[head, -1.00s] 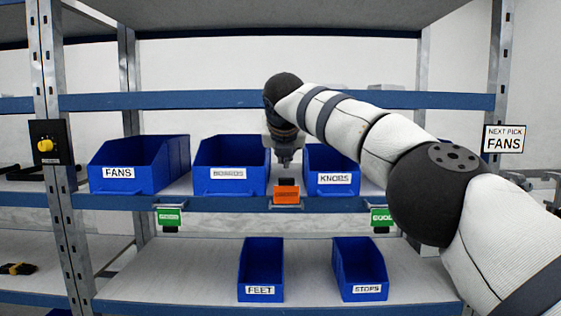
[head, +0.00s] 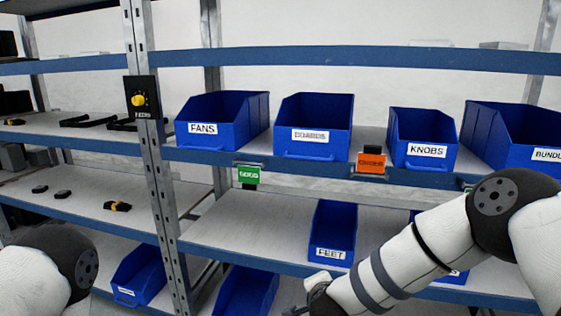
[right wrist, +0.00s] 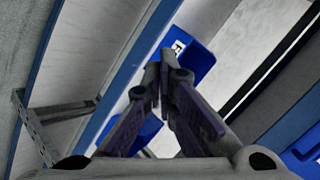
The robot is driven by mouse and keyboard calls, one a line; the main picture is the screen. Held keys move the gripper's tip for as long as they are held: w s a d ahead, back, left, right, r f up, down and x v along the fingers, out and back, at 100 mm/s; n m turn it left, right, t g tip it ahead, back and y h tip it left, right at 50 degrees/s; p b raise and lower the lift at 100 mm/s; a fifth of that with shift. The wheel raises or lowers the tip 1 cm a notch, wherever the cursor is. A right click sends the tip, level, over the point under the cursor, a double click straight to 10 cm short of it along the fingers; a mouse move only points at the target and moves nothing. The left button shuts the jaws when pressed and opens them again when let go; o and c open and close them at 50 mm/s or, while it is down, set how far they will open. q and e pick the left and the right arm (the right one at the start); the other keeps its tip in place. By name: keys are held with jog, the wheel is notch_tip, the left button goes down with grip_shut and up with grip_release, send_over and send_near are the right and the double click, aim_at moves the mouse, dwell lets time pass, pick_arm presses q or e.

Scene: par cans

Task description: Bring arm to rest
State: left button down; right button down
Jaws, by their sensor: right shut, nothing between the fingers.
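My right arm (head: 400,265) reaches in from the right in the head view, slanting down and left in front of the lower shelf. Its wrist end is at the bottom edge, where the gripper is mostly cut off. In the right wrist view my right gripper (right wrist: 165,65) has its fingers together with nothing between them. Behind it a blue bin (right wrist: 192,62) and shelf edges show. A part of my left arm (head: 50,270) shows at the lower left of the head view; its gripper is out of view.
Blue bins for fans (head: 225,115), boards (head: 315,110) and knobs (head: 425,130) stand on the middle shelf. The feet bin (head: 333,228) is below, behind my right arm. A metal post (head: 150,160) carries a yellow-knobbed box (head: 140,100). Free room shows on the lower shelf left of the feet bin.

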jog(key=s+d+f+n+g+y, duration=0.1)
jog(key=s+f+n+g, duration=0.15)
jog(key=s+f, duration=0.35)
jog(key=s+d+f+n+g, duration=0.1)
jog(key=s+d+f+n, duration=0.15)
jog(key=s+f, duration=0.4)
jog(key=s+d+n+g, duration=0.2)
jog(key=s+d, duration=0.1)
jog(key=s, duration=0.8)
jog(key=s+d+f+n+g, duration=0.1)
jog(key=s+d+n+g, duration=0.2)
jog(key=s, duration=0.8)
jog(key=s+d+n+g, duration=0.3)
jog(key=s, duration=0.8)
jog(key=shift+s+f, duration=0.2)
jog(key=shift+s, duration=0.15)
jog(key=shift+g, duration=0.25)
